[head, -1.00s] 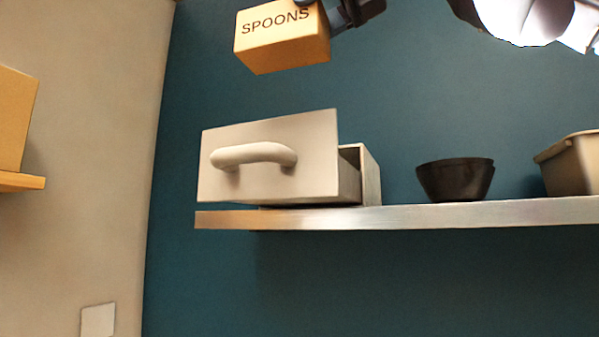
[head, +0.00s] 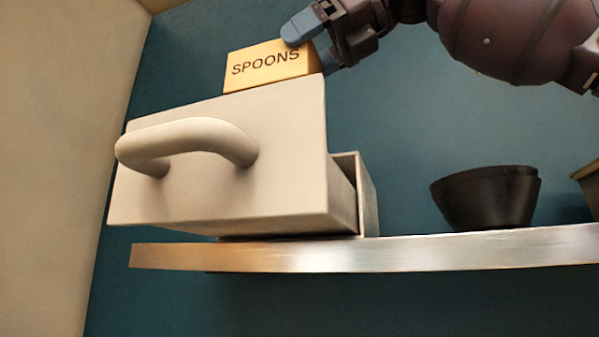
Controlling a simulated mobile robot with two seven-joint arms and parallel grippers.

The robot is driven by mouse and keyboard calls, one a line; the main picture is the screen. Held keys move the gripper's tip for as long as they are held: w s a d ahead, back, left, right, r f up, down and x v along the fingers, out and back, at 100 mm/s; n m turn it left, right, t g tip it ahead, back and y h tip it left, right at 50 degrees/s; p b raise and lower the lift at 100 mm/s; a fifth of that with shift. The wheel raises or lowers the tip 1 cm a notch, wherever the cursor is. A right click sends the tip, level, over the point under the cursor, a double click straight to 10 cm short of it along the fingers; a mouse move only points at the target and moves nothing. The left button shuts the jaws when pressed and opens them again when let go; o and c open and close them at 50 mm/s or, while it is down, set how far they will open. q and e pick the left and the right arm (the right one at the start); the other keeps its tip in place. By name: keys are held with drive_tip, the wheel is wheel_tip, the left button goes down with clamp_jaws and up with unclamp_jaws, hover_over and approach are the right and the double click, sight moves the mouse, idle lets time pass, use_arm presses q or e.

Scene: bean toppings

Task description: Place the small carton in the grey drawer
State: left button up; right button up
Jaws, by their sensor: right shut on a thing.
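The small carton (head: 268,66) is orange-yellow and reads "SPOONS". My right gripper (head: 308,45) is shut on its upper right side. The carton shows just above the top edge of the drawer front; its lower part is hidden behind that front. The grey drawer (head: 230,160) has a pale front with a thick curved handle and is pulled out of its housing (head: 368,195). I look up from below, so the drawer's inside is hidden and I cannot tell how deep the carton sits. My left gripper is not in view.
The drawer unit stands on a metal-edged shelf (head: 400,254). A dark bowl (head: 487,198) stands to its right, and part of a beige container (head: 590,185) shows at the right edge. The blue wall is behind.

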drive_tip(key=shift+w+d+f+b, duration=0.1)
drive_tip(key=shift+f+b, duration=0.3)
drive_tip(key=shift+f, duration=3.65)
drive_tip(key=shift+w+f+b, duration=0.1)
drive_tip(key=shift+f+b, duration=0.3)
drive_tip(key=shift+f, duration=3.65)
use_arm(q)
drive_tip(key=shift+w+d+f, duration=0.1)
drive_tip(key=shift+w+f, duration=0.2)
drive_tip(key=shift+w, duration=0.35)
